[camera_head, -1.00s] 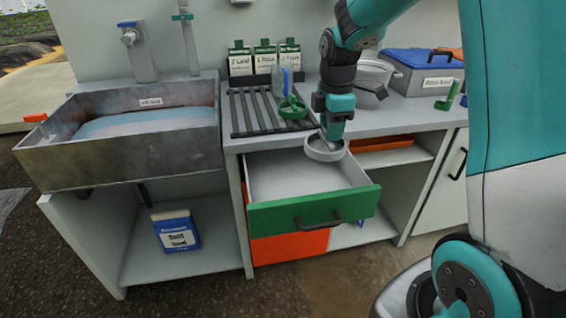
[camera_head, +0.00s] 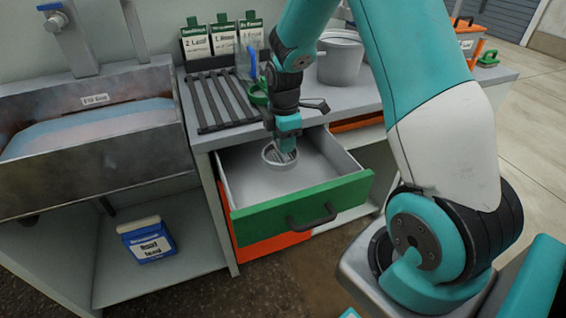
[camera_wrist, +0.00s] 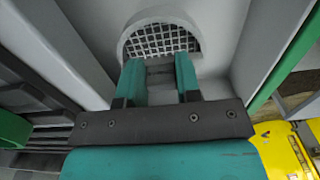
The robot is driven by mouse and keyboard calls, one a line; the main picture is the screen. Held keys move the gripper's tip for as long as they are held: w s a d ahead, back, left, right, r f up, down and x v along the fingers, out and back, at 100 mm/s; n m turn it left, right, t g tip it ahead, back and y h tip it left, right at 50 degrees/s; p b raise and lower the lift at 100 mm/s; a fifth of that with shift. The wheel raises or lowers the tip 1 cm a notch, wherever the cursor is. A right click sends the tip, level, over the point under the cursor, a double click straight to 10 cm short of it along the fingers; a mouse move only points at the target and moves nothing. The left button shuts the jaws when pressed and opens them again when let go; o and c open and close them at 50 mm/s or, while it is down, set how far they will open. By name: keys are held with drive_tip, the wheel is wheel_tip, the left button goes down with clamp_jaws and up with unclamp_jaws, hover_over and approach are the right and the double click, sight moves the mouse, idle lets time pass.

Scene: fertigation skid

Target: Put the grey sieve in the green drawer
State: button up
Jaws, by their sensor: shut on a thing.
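The green drawer (camera_head: 345,194) is pulled open below the counter, with a pale grey interior and a dark handle. The grey sieve (camera_head: 270,158), a round ring with a mesh, is inside the drawer's outline near its left back part. In the wrist view the sieve (camera_wrist: 158,38) shows its white-grey rim and square mesh beyond the fingers. My gripper (camera_head: 287,152) points down into the drawer and is shut on the sieve. The teal fingers (camera_wrist: 158,80) also show in the wrist view. I cannot tell whether the sieve touches the drawer floor.
A slatted black rack (camera_head: 220,100) and a green-handled item (camera_head: 258,95) lie on the counter left of my arm. A grey pot (camera_head: 340,58) stands behind it. A metal sink (camera_head: 90,140) is at left. An orange drawer front (camera_head: 270,250) lies below the green drawer.

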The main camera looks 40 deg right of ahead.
drive_tip(key=shift+f+b, duration=0.3)
drive_tip(key=shift+f, duration=3.15)
drive_tip(key=shift+f, duration=0.2)
drive_tip(key=o, duration=0.9)
drive_tip(key=shift+r, duration=0.1)
wheel_tip(320, 180, up, 12)
drive_tip(key=shift+f+p, duration=0.2)
drive_tip(key=shift+p, duration=0.45)
drive_tip(key=s+a+r+m+y, duration=0.2)
drive_tip(key=s+a+r+m, duration=0.1)
drive_tip(key=s+a+r, duration=0.5)
drive_tip(key=s+a+r+m+y, duration=0.15)
drive_tip(key=s+a+r, duration=0.4)
drive_tip(key=a, duration=0.55)
drive_tip(key=s+a+m, duration=0.1)
drive_tip(key=s, duration=0.2)
drive_tip(key=s+a+m, duration=0.1)
drive_tip(key=s, duration=0.2)
drive_tip(key=s+a+r+m, duration=0.1)
drive_tip(key=s+a, duration=0.1)
drive_tip(key=s, duration=0.1)
drive_tip(key=shift+s+a+r+y, duration=0.1)
drive_tip(key=shift+s+y, duration=0.25)
